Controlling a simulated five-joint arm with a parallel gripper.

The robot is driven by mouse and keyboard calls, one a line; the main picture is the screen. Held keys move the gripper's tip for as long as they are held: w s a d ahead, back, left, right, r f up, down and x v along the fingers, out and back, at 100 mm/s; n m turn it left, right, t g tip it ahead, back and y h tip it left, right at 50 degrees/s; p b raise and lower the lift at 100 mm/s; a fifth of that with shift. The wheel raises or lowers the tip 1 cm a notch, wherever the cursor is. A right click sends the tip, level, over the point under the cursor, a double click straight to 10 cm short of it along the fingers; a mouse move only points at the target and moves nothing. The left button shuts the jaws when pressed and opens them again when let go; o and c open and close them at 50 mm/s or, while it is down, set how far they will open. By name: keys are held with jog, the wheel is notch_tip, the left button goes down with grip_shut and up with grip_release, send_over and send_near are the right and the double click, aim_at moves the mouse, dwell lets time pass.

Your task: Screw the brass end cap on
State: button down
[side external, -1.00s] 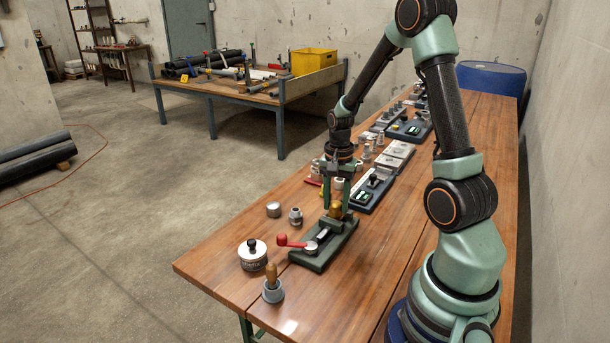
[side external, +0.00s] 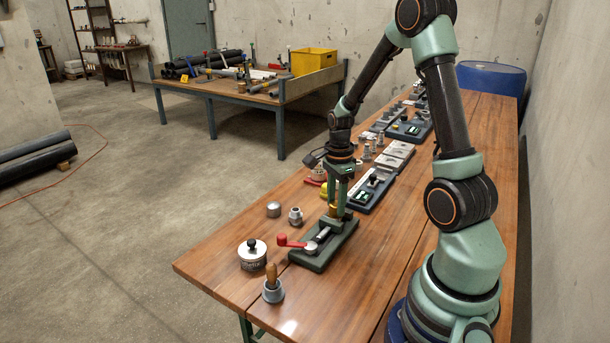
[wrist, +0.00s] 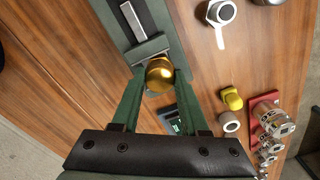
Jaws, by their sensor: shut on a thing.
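The brass end cap (wrist: 160,74) is a round golden piece between my fingertips in the wrist view; in the side view a little of it (side external: 333,210) shows between the fingers. My gripper (wrist: 160,82) is shut on it and points down at the far end of the dark green fixture (side external: 312,261). The cap sits right against the fixture's end block (wrist: 149,49).
A yellow piece (wrist: 231,98) lies near my gripper. The bench (side external: 350,290) is clear in front.

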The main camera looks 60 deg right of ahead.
jog(key=shift+m, duration=0.4)
jog(key=m, duration=0.5)
jog(key=shift+s+f, duration=0.1)
jog(key=shift+m, duration=0.5)
jog(key=m, duration=0.6)
jog(key=shift+a, duration=0.1)
jog(key=c, duration=0.6)
grip_release()
